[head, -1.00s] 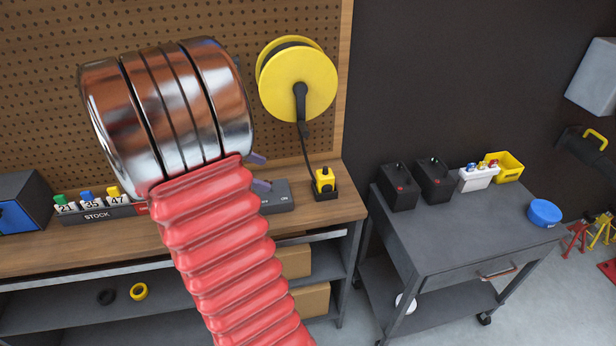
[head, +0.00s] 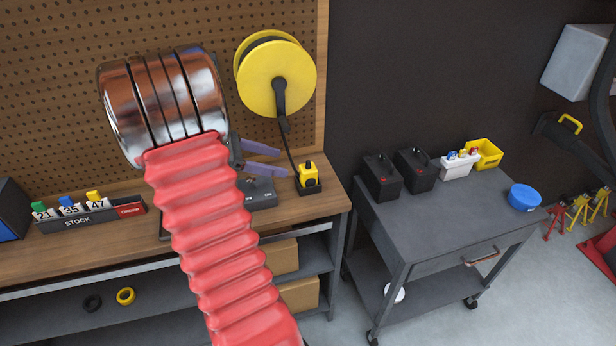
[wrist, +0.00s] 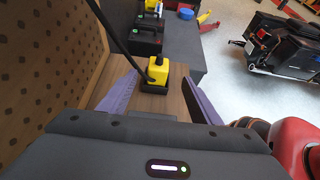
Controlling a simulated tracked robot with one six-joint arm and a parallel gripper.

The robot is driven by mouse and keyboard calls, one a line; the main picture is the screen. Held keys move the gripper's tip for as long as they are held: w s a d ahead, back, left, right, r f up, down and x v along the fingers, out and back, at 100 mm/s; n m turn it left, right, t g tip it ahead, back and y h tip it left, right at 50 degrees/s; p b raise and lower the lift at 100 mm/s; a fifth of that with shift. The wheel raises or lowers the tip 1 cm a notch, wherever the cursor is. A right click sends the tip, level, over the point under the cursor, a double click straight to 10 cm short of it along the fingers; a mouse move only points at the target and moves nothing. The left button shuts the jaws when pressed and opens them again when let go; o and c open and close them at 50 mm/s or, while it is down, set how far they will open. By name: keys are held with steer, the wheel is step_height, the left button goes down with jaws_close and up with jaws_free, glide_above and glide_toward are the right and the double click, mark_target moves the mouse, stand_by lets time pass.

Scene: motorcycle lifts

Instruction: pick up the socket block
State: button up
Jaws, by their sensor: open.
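The socket block (head: 308,180) is yellow with a black cord rising to the reel above. It stands upright in a black base (head: 311,190) at the right end of the wooden workbench. My gripper (head: 283,162) shows two purple fingers, open and empty, to the left of the block in the head view. In the wrist view the socket block (wrist: 157,71) stands ahead between the fingers (wrist: 160,84), apart from them. My wrist covers part of the bench behind it.
A yellow cord reel (head: 273,77) hangs on the pegboard (head: 190,25). A grey box (head: 260,193) lies on the bench left of the block. A stock tray (head: 95,217) is further left. A grey cart (head: 440,215) with batteries stands right.

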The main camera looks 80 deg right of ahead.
mark_target(305, 168)
steer(key=x, duration=0.6)
steer(key=shift+r, duration=0.1)
steer(key=shift+x, duration=2.6)
steer(key=shift+w+d, duration=0.1)
steer(key=shift+d, duration=0.05)
steer(key=shift+c, duration=0.5)
steer(key=c, duration=1.3)
